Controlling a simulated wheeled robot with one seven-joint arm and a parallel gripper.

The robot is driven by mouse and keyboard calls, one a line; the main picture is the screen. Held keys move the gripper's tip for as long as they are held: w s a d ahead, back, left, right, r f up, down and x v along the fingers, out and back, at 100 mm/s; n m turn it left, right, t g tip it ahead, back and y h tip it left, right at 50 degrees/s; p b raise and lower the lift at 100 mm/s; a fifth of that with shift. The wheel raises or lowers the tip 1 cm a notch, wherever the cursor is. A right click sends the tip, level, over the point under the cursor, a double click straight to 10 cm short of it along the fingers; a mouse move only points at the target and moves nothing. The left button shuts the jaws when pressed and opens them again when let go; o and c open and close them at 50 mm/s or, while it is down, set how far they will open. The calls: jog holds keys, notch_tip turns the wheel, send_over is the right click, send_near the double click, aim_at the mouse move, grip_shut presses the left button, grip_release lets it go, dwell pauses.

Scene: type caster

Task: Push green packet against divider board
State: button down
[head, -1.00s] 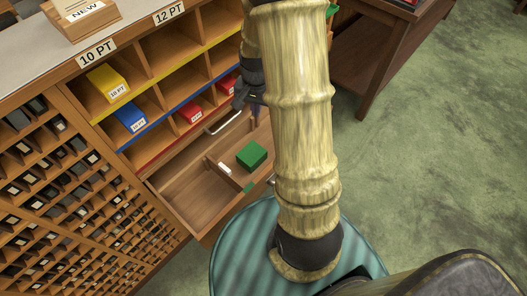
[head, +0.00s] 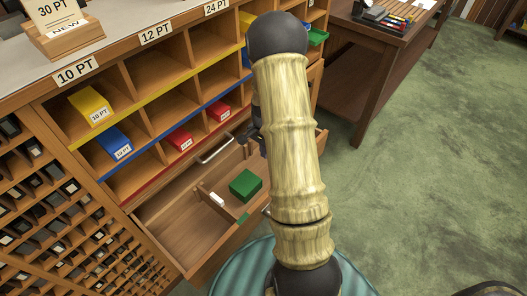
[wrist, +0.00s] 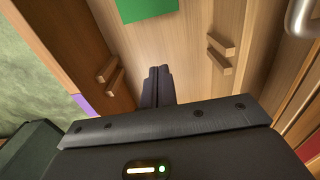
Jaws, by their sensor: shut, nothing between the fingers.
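The green packet (head: 245,185) lies in the open wooden drawer, in its right part. The divider board (head: 221,204) stands across the drawer to the packet's left, with a white label on it; a narrow gap seems to show between packet and board. My gripper is mostly hidden behind my arm in the head view. In the wrist view its fingers (wrist: 157,74) are shut and empty, pointing into the drawer. The packet (wrist: 146,8) shows there only in part, at the top edge, beyond the fingertips and apart from them.
Small wooden cleats (wrist: 221,50) stick out from the drawer's sides. A metal handle (wrist: 302,18) is at the upper right of the wrist view. Cubbies with yellow, blue and red packets (head: 180,140) rise behind the drawer. A wooden table (head: 365,60) stands to the right.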

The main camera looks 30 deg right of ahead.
aim_at(247, 184)
notch_tip(247, 184, down, 8)
jog(key=shift+s+d+r+b, duration=0.1)
jog(key=shift+r+b, duration=0.1)
jog(key=shift+b, duration=0.2)
jog(key=a, duration=0.2)
jog(key=s+a, duration=0.1)
jog(key=a, duration=0.1)
jog(key=shift+r, duration=0.25)
jog(key=shift+s+a, duration=0.1)
jog(key=shift+a, duration=0.05)
jog(key=shift+s, duration=0.1)
